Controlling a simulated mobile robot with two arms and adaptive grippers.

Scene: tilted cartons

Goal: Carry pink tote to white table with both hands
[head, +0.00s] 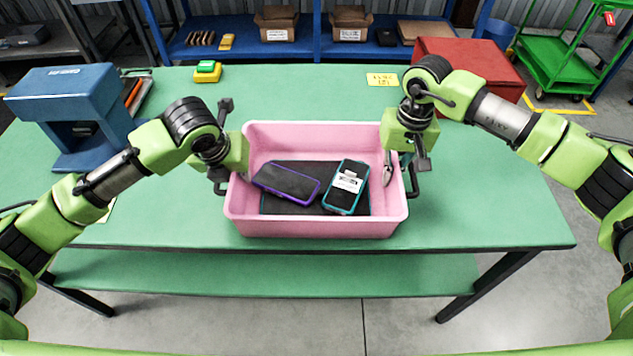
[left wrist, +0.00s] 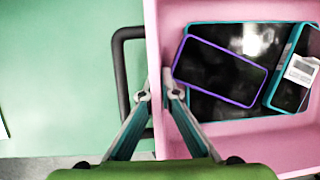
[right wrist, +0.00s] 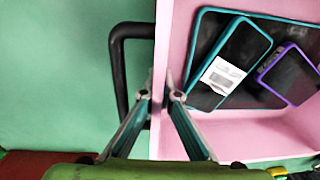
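The pink tote (head: 315,228) stands level on the green table (head: 480,200). It holds a dark tablet (left wrist: 230,100), a purple-edged phone (head: 287,182) and a teal-edged phone (head: 346,187) with a white label. A dark handle loop sticks out at each end. My left gripper (left wrist: 157,90) is closed on the tote's left wall, one finger inside and one outside within the handle loop. My right gripper (right wrist: 158,90) is closed the same way on the opposite wall. No white table is in view.
A blue machine (head: 72,115) stands on the table at left, a red box (head: 470,62) at back right. A yellow-and-green block (head: 207,71) and a yellow label (head: 382,79) lie at the back. Behind are a blue shelf with cartons (head: 277,22) and a green cart (head: 560,50).

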